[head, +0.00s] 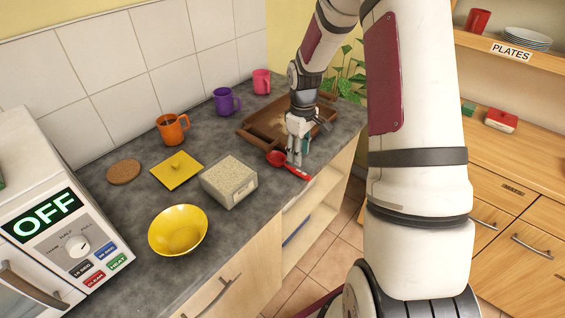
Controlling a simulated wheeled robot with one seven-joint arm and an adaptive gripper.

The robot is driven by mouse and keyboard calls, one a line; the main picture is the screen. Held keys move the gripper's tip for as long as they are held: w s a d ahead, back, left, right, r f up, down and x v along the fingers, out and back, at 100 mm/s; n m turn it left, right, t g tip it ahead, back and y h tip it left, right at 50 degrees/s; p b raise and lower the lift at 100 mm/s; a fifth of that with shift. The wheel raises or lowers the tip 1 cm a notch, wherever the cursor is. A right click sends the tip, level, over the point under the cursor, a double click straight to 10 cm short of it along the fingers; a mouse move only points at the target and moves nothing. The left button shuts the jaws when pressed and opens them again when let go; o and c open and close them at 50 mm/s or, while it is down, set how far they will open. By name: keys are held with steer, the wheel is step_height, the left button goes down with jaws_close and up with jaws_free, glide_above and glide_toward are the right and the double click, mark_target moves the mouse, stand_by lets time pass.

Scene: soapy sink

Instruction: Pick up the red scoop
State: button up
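The red scoop (276,158) lies on the dark grey counter near its front edge, in the head view. Its round bowl is at the left and its handle reaches right toward the edge. My gripper (295,160) points down right over the scoop, with its fingertips at the handle. The fingers cover part of the scoop between bowl and handle end. The fingers are too small to tell whether they are apart or closed on the handle.
A brown wooden tray (262,138) lies just behind the gripper. A box of pale grains (238,192), a yellow bowl (160,233) and a yellow lid (166,177) stand to the left. Orange (171,134), purple (226,106) and pink (261,86) mugs line the back.

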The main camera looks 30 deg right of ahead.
mark_target(298, 171)
steer(key=shift+s+a+f+p, duration=0.1)
steer(key=shift+f+p, duration=0.25)
steer(key=shift+f, duration=1.35)
steer(key=shift+a+f+p, duration=0.1)
steer(key=shift+f+p, duration=0.25)
steer(key=shift+f, duration=1.3)
jaws_close()
